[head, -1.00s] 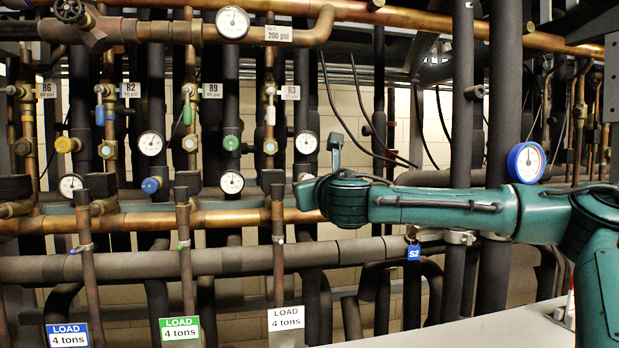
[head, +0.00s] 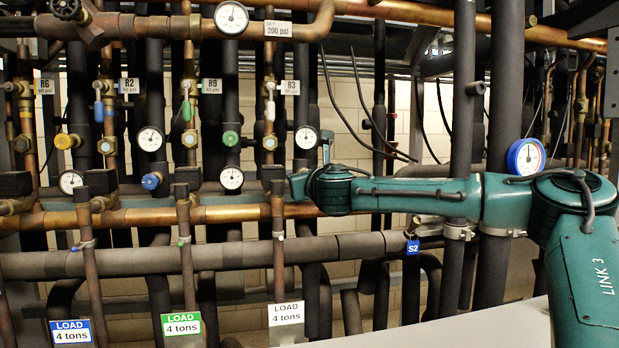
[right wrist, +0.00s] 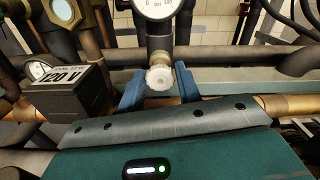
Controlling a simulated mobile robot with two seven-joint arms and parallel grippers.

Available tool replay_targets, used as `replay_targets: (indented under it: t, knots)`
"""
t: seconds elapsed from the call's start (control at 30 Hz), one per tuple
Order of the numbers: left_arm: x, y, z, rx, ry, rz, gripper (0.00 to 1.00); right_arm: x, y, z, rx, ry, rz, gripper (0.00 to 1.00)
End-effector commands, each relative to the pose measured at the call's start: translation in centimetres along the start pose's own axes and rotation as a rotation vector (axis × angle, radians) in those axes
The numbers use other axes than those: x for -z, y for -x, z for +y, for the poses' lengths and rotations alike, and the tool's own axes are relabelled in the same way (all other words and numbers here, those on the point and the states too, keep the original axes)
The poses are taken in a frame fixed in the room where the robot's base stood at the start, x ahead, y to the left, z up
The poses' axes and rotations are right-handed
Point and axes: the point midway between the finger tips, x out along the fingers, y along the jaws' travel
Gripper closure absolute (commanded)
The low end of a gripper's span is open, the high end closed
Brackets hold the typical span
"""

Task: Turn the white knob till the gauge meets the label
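The white knob (right wrist: 160,78) shows in the right wrist view, just under a round white gauge (right wrist: 156,8) whose upper part is cut off. My right gripper (right wrist: 159,84) has its two blue fingers on either side of the knob, with a small gap visible at each side. In the head view the gauge (head: 306,138) is on the pipe below the R3 label (head: 290,88). There my right arm's end hides the knob and the fingers. The pointer reading is too small to tell. My left gripper is not in view.
A black box marked 120 V (right wrist: 66,88) stands left of my right gripper. A copper pipe (head: 130,217) runs across behind my wrist. A blue-rimmed gauge (head: 526,157) is close above my right forearm. Several pipes and valves crowd the left.

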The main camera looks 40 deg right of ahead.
Motion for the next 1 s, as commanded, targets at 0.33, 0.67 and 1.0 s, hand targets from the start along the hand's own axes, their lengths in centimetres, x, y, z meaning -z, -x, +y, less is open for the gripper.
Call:
replay_targets:
  t: [0.33,0.67,1.0]
  knots:
    - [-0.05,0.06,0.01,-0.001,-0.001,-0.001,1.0,-0.01,0.01,-0.02,0.001,0.0,0.0,0.92]
    - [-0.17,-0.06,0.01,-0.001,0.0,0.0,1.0,-0.04,0.02,-0.04,0.001,-0.063,-0.002,0.93]
    - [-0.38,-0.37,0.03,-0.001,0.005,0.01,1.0,0.08,0.02,-0.09,0.001,-0.317,-0.002,0.93]
